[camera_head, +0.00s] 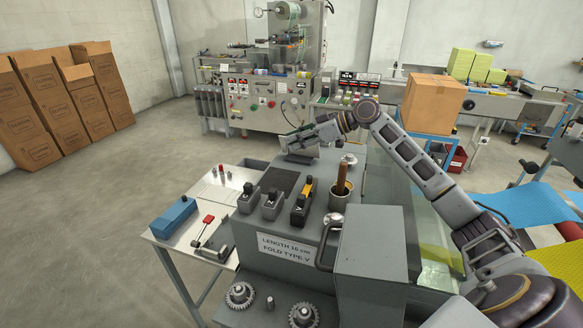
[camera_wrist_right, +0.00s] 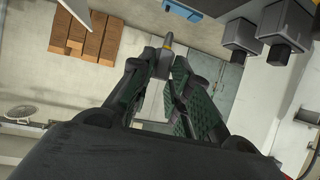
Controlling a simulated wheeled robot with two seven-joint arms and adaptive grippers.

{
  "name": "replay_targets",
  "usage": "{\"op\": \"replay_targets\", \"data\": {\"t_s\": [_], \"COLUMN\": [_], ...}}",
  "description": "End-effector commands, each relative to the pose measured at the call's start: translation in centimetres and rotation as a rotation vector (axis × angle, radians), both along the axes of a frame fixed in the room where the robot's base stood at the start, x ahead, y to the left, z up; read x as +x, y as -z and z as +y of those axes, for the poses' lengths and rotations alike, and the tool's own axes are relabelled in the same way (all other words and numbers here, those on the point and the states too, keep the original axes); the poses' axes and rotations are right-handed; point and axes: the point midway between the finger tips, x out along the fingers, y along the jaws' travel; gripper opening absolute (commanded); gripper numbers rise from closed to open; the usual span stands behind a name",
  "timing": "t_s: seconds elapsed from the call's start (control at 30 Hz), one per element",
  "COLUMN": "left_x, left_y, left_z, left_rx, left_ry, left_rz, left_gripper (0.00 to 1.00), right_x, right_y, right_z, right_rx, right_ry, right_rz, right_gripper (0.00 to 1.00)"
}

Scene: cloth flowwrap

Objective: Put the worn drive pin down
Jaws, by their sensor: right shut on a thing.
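My right gripper (camera_head: 290,139) is above the back left part of the grey machine (camera_head: 320,215), its arm coming in from the right. In the right wrist view my right gripper (camera_wrist_right: 166,62) is shut on a slim grey piece, the worn drive pin (camera_wrist_right: 168,41). The rest is hidden between the fingers. In the head view the pin is too small to make out. My left gripper is not in view.
A metal side table (camera_head: 205,190) stands left of the machine. It carries a blue box (camera_head: 174,217), a red-handled tool (camera_head: 205,226) and small red-topped pieces. The machine top holds several dark blocks, a metal cup (camera_head: 339,199) and gears (camera_head: 240,295). Cardboard boxes (camera_head: 60,100) stand far left.

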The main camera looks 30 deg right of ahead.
Motion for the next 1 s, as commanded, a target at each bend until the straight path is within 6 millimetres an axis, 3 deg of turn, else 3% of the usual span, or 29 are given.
{"op": "replay_targets", "data": {"t_s": [0.4,1.0], "left_x": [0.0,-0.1], "left_y": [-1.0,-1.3], "left_z": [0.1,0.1], "left_rx": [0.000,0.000], "left_ry": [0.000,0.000], "left_rz": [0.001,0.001], "left_gripper": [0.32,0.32], "right_x": [0.0,0.0], "right_y": [4.3,5.8], "right_z": [0.0,0.0], "right_rx": [0.001,0.001], "right_ry": [0.000,0.000], "right_rz": [0.002,0.002], "right_gripper": [0.00,0.00]}}
